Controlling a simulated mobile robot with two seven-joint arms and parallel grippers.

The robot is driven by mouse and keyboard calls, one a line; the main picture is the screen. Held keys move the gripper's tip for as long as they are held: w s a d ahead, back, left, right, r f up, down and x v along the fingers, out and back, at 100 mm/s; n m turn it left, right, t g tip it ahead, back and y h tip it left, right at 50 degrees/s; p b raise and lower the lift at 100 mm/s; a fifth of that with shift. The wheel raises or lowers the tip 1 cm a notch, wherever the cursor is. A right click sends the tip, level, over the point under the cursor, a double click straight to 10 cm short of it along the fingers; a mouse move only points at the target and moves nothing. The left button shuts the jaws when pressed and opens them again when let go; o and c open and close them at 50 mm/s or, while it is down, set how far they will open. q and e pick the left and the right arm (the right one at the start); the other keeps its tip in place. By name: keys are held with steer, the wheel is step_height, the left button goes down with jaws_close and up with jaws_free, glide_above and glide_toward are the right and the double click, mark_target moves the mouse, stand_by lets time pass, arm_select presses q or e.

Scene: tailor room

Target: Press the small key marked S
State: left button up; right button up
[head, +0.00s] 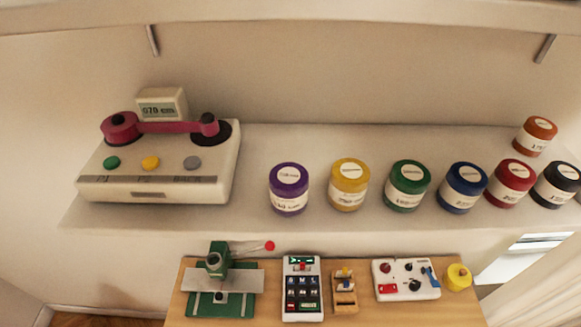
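A white keypad device (303,289) stands on the wooden table, near the middle. It has a green strip with a red part at its top, rows of small dark keys (302,294) and a green area near its front end. The upper row of keys carries pale letters, too small to read surely, so I cannot tell which key is marked S. Neither of my grippers shows in the head view.
The wooden table (250,315) also holds a green press (219,262) with a red-tipped lever, a small wooden holder (344,290), a white control box (405,279) and a yellow spool (458,277). Behind, a pale shelf (255,150) bears several jars and a tape machine (160,160).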

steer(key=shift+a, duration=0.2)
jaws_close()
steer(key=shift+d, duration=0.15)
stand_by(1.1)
